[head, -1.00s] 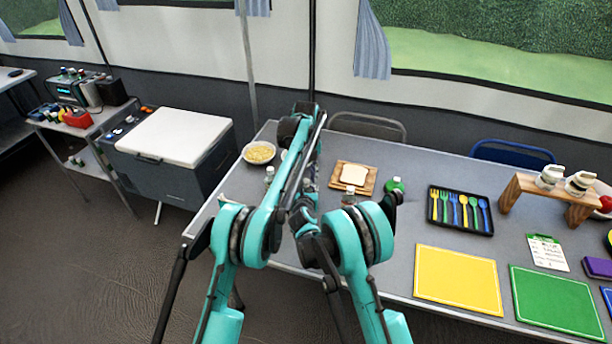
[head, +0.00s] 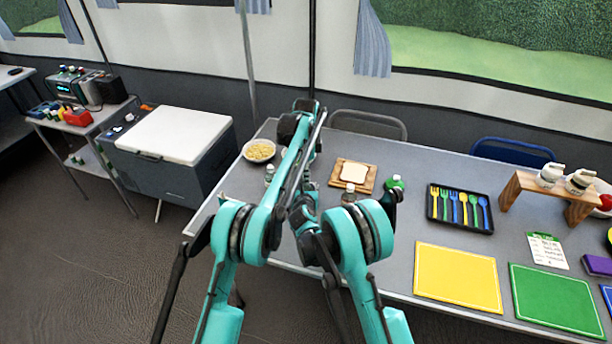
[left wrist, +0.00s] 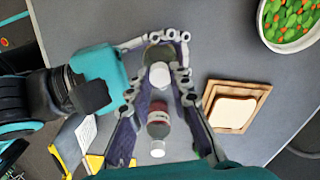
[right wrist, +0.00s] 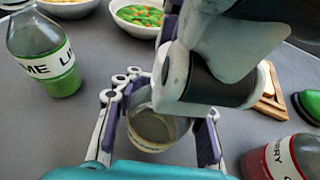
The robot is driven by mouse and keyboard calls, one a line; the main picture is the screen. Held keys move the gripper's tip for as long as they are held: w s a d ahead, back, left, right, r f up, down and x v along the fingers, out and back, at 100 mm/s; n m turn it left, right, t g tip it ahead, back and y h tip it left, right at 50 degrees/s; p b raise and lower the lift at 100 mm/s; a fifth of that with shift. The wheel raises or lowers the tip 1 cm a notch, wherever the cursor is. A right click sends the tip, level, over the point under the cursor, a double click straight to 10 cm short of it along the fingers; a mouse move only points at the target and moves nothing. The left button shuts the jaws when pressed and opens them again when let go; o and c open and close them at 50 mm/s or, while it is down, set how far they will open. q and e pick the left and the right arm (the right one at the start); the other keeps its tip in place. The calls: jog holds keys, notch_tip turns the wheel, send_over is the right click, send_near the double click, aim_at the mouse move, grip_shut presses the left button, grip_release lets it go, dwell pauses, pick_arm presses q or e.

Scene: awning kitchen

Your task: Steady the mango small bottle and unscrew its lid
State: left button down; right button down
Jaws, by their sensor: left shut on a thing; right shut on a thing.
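The mango small bottle (right wrist: 152,132) stands on the grey table between the fingers of my right gripper (right wrist: 160,110), which is shut on its body. Its label cannot be read. My left gripper (left wrist: 162,80) is above it, with its fingertips shut on the white lid (left wrist: 160,75). In the right wrist view the left gripper's fingers hide the lid and the bottle's top. I cannot tell whether the lid has turned. In the head view my arms cover most of the bottle and both fingertips.
A lime bottle (right wrist: 45,62) and a cherry bottle (right wrist: 282,158) stand close by on either side. Bread on a wooden board (left wrist: 237,88) and a bowl of vegetables (left wrist: 290,22) are near. A cutlery tray (head: 459,226) and a yellow mat (head: 458,278) lie farther right.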

pick_arm(q)
jog(key=n, duration=0.7)
jog(key=shift+n, duration=0.3)
jog(key=n, duration=0.4)
jog(key=shift+n, duration=0.3)
jog(key=n, duration=2.1)
jog(key=shift+r, duration=0.1)
jog(key=n, duration=0.4)
jog(key=shift+n, duration=0.4)
jog(key=n, duration=0.3)
jog(key=shift+r, duration=0.2)
